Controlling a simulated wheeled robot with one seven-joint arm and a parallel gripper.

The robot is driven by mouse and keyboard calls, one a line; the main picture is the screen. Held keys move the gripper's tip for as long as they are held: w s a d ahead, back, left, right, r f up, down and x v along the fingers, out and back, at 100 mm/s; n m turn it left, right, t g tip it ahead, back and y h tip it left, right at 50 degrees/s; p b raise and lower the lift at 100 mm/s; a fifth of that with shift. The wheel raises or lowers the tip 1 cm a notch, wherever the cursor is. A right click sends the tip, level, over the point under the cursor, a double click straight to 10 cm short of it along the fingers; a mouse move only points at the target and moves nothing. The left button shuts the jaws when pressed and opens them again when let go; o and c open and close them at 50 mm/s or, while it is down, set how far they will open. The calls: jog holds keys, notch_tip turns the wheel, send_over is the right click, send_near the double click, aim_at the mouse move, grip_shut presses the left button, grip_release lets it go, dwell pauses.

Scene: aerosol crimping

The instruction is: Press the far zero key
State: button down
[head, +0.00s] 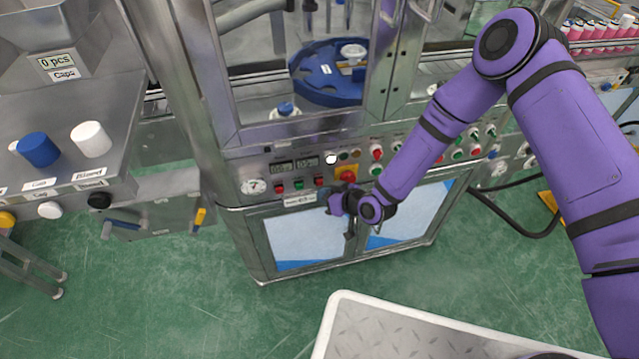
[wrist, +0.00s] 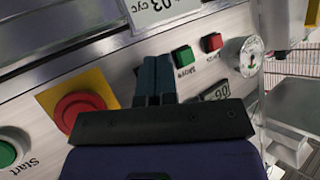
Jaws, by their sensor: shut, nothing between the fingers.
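The machine's control panel (head: 236,166) carries a row of small square keys under two dark displays. In the head view these are a red key (head: 279,188), a green key (head: 298,184) and another red key (head: 319,181). The wrist view, upside down, shows a green key (wrist: 183,56) and a red key (wrist: 212,42); their labels are too small to read surely, so I cannot tell which is the far zero key. My gripper (wrist: 154,60) is shut and empty, its fingers pointing at the panel beside the green key. They may hide another key; contact cannot be judged.
A red emergency button (head: 347,174) on a yellow plate sits close to my gripper; it also shows in the wrist view (wrist: 78,110). A green Start button (wrist: 8,152) lies beyond it. A round gauge (head: 255,187) is at the panel's left end. Glass doors stand above.

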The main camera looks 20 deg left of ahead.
jog(key=shift+w+a, duration=0.1)
jog(key=shift+w, duration=0.1)
jog(key=shift+w+a, duration=0.1)
jog(key=shift+w, duration=0.05)
jog(key=shift+w+a, duration=0.2)
jog(key=shift+w, duration=0.15)
dwell(1.0)
jog(key=shift+s, duration=0.1)
jog(key=shift+s+d, duration=0.4)
jog(key=shift+s, duration=0.2)
jog(key=shift+s+d, duration=0.45)
jog(key=shift+s, duration=0.25)
jog(key=shift+s+d, duration=0.4)
jog(key=shift+s, duration=0.35)
jog(key=shift+s+d, duration=0.45)
jog(key=shift+s, duration=0.25)
